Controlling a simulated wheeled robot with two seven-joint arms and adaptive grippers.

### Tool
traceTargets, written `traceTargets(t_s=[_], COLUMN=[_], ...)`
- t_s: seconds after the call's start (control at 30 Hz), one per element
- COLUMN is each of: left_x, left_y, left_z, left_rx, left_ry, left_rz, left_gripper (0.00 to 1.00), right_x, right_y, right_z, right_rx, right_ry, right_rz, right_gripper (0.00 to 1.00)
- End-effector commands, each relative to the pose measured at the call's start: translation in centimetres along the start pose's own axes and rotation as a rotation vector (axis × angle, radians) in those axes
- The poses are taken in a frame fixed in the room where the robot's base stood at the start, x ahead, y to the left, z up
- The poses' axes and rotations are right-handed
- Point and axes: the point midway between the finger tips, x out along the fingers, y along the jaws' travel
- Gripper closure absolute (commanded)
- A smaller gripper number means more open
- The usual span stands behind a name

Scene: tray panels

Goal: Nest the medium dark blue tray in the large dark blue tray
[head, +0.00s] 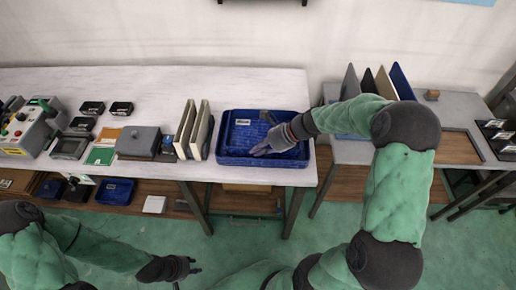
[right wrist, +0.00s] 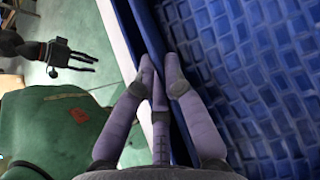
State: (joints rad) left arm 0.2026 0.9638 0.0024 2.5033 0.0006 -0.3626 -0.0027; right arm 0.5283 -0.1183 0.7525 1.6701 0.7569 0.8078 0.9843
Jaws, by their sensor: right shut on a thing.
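A large dark blue tray (head: 222,158) sits on the white table near its right end. A second dark blue wall, seemingly the medium dark blue tray (right wrist: 240,70), shows just inside the large tray's outer wall (right wrist: 128,30) in the right wrist view. How deep it sits is unclear. My right gripper (head: 258,151) reaches over the trays and is shut on the inner wall near the front side; it also shows in the right wrist view (right wrist: 161,72). My left gripper (head: 190,272) is open and empty, low in front of the table.
Upright panels (head: 194,130) stand just left of the trays, beside a grey box (head: 138,141). More panels (head: 382,82) stand on the right table. A smaller blue tray (head: 115,191) lies on the lower shelf. The white tabletop behind is clear.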

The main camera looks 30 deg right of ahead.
Motion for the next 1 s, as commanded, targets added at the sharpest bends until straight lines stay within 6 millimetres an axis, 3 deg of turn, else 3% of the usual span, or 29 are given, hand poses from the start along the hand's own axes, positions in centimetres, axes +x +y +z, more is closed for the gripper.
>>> traceTargets(t_s=[0.33,0.4,0.43,0.47,1.0], left_x=[-0.02,-0.02,-0.02,-0.02,-0.86], left_y=[0.01,0.01,0.01,0.01,0.31], left_z=[0.0,0.0,0.0,0.0,0.03], left_rx=[0.0,0.0,0.0,0.0,0.0], left_ry=[0.0,0.0,0.0,0.0,0.0], left_rz=[0.0,0.0,0.0,0.0,0.0], left_gripper=[0.65,0.65,0.65,0.65,0.65], right_x=[-0.05,-0.05,-0.05,-0.04,-0.62], right_y=[-0.04,-0.03,-0.04,-0.03,0.0], right_z=[0.05,0.05,0.05,0.05,0.68], right_rx=[-0.001,-0.001,-0.001,-0.001,0.0], right_ry=[0.0,0.0,0.0,0.0,0.0], right_rz=[-0.001,-0.001,-0.001,-0.001,0.0], right_gripper=[1.0,0.72,0.64,0.61,0.61])
